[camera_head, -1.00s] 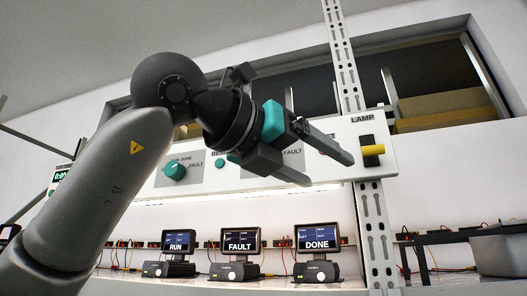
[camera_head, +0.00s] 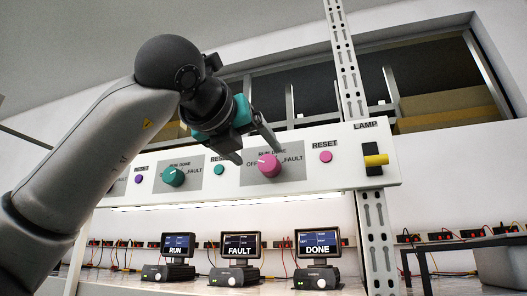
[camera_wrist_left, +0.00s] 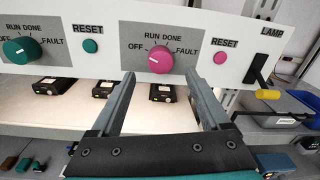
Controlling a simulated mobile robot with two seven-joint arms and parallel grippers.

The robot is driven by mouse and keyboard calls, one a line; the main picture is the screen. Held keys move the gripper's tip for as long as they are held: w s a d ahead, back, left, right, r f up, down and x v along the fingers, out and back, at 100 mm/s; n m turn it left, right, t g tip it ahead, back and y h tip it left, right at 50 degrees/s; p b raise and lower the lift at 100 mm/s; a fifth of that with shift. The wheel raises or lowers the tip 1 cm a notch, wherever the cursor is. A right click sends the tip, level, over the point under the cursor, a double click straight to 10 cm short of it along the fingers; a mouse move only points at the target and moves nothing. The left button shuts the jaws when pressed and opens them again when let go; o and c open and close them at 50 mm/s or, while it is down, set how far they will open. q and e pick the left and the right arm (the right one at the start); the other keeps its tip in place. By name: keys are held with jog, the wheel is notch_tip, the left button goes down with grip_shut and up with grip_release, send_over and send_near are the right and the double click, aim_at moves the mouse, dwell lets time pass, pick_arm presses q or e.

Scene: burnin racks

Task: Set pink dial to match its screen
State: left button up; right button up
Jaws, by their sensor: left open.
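The pink dial (camera_head: 269,167) sits on the white panel, on a grey plate marked OFF, RUN, DONE and FAULT. It also shows in the left wrist view (camera_wrist_left: 160,60), where its pale mark seems to point left towards OFF. Below the panel stand screens reading RUN (camera_head: 178,244), FAULT (camera_head: 240,244) and DONE (camera_head: 318,242); none is visibly marked as the pink dial's. My left gripper (camera_head: 258,149) is open and empty in front of the panel. In the left wrist view its fingers flank the dial's lower side, apparently without touching it. My right gripper is not in view.
A pink RESET button (camera_head: 326,157) and a yellow-handled LAMP switch (camera_head: 375,160) lie right of the dial. A teal dial (camera_head: 173,177) and teal RESET button (camera_head: 219,170) lie left. A perforated metal post (camera_head: 345,60) rises behind the panel.

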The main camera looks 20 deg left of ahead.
aim_at(266, 163)
pick_arm(q)
jog(key=w, duration=0.1)
jog(key=w+p, duration=0.1)
jog(key=w, duration=0.3)
jog(key=shift+w+d, duration=0.1)
jog(key=shift+d, duration=0.15)
grip_shut()
dwell(0.4)
